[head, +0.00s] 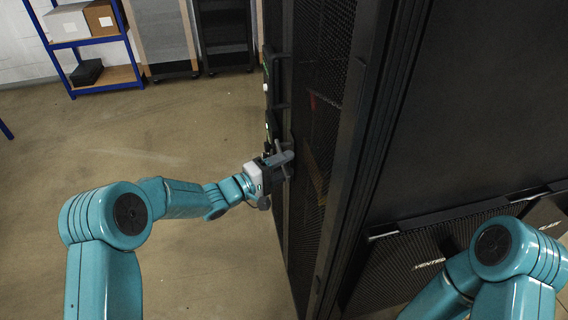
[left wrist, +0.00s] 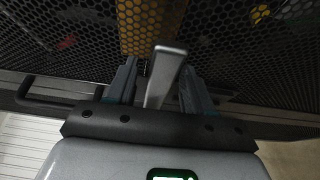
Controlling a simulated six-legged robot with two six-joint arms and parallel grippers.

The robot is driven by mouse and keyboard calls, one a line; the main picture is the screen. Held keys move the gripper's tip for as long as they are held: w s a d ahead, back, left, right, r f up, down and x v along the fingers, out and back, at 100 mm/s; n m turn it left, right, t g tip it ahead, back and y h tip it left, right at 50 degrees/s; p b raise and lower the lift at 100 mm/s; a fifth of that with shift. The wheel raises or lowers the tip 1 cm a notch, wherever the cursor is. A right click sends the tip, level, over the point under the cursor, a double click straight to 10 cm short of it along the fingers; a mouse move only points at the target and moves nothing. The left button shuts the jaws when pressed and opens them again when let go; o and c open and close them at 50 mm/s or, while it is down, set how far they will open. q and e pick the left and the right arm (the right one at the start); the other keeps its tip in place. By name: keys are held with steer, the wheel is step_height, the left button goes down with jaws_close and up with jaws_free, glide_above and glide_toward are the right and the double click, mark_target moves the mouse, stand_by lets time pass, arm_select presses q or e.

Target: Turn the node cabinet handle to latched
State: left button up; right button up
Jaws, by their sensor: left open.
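The node cabinet's tall black mesh door (head: 322,70) stands right of centre in the head view; its mesh (left wrist: 215,50) fills the top of the left wrist view. My left gripper (head: 284,160) is at the door's left edge. In the left wrist view, a light grey lever (left wrist: 164,78), apparently the handle, stands between the two dark fingers (left wrist: 160,72). The fingers are open, with gaps showing beside the lever. In the head view the gripper largely hides the handle. Of my right arm only links show at bottom right; its gripper is out of view.
A black bar (head: 270,85) runs down the door's edge above my left gripper. A lower black panel (head: 410,262) projects at right. A blue shelf (head: 92,42) with boxes stands at back left. The floor (head: 150,130) on the left is clear.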

arm_select(q)
steer(key=shift+d, duration=0.15)
steer(key=shift+c, duration=0.6)
jaws_close()
steer(key=f+m+b, duration=0.1)
steer(key=m+b, duration=0.1)
steer(key=b, duration=0.2)
steer(key=f+m+h+b, duration=0.1)
steer(key=f+m+b, duration=0.1)
steer(key=b, duration=0.2)
steer(key=w+f+m+h+b, duration=0.1)
steer(key=m+b, duration=0.1)
steer(key=b, duration=0.3)
steer(key=shift+w+a+f+t, duration=0.1)
steer(key=shift+a+f+t, duration=0.15)
steer(key=shift+f+t, duration=0.1)
steer(key=shift+w+f+m+h+b, duration=0.1)
steer(key=shift+w+m+h+b, duration=0.1)
steer(key=shift+m+h+b, duration=0.35)
steer(key=shift+o, duration=0.6)
jaws_free()
steer(key=shift+a, duration=0.1)
steer(key=b+v, duration=0.2)
steer(key=v, duration=1.4)
steer(key=shift+s, duration=0.15)
